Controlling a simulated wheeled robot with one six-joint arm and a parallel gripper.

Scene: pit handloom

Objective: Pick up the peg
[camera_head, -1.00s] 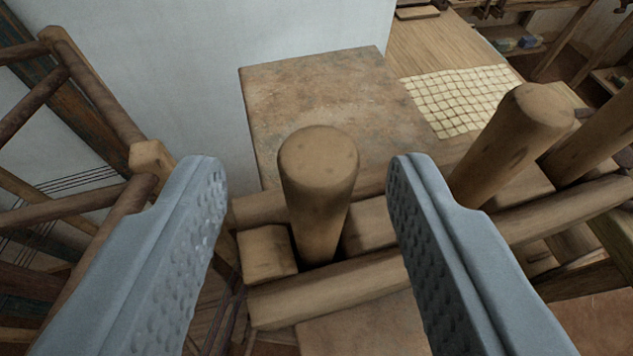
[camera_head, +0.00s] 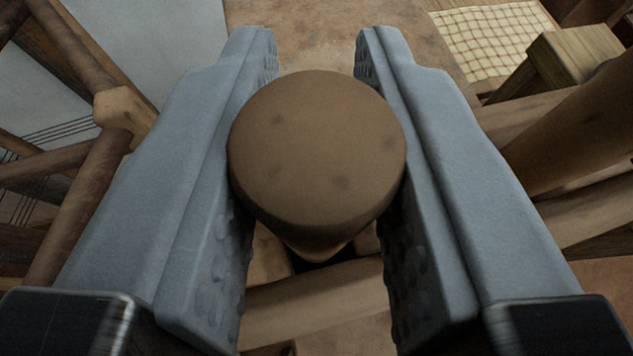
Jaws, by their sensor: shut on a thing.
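The peg (camera_head: 316,150) is a round wooden post, seen nearly end-on from above, with its flat brown top close to the camera. My gripper (camera_head: 316,60) has its two grey, bumpy-faced fingers on either side of the peg, shut on it. The peg's lower part is mostly hidden under its own top. It points down toward a gap in a wooden rack (camera_head: 315,305). I cannot tell whether its lower end still sits in the rack.
Another thick wooden post (camera_head: 575,135) stands close to the right of my gripper. A dark wooden frame (camera_head: 85,205) with thin cords stands at the left. A brown flat surface (camera_head: 320,30) and a cream grid-patterned cloth (camera_head: 490,40) lie behind.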

